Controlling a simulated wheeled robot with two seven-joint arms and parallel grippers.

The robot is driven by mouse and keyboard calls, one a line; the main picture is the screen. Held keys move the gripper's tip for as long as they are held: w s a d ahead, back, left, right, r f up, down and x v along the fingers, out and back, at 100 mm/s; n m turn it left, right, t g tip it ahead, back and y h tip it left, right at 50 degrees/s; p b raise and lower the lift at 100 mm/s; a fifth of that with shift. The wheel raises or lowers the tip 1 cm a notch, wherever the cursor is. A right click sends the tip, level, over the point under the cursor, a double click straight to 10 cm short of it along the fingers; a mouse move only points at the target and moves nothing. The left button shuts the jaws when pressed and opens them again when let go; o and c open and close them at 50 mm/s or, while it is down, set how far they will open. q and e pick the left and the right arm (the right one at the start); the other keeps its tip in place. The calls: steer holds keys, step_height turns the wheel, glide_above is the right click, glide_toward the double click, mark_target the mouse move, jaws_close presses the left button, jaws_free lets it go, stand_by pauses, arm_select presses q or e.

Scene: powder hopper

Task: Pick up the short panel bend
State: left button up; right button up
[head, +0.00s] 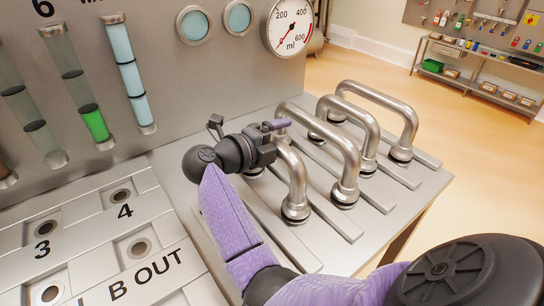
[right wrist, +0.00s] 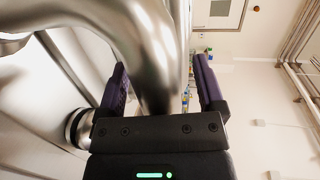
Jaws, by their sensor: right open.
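Several bare-metal U-shaped panel bends stand on the sloping metal panel in the head view. The nearest bend (head: 295,185) looks the shortest, and its top is partly hidden behind my right gripper (head: 277,130). In the right wrist view, my right gripper (right wrist: 160,70) has its two purple-padded fingers apart, with a thick curved metal pipe (right wrist: 150,50) passing between or just in front of them. I cannot tell whether the fingers touch it. My left gripper is not in view.
Taller bends stand close behind: one (head: 345,155), then another (head: 370,135), then the farthest (head: 405,115). The upright panel (head: 200,75) with tubes and a round gauge (head: 290,27) rises behind.

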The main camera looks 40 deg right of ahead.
jaws_close()
stand_by(1.0)
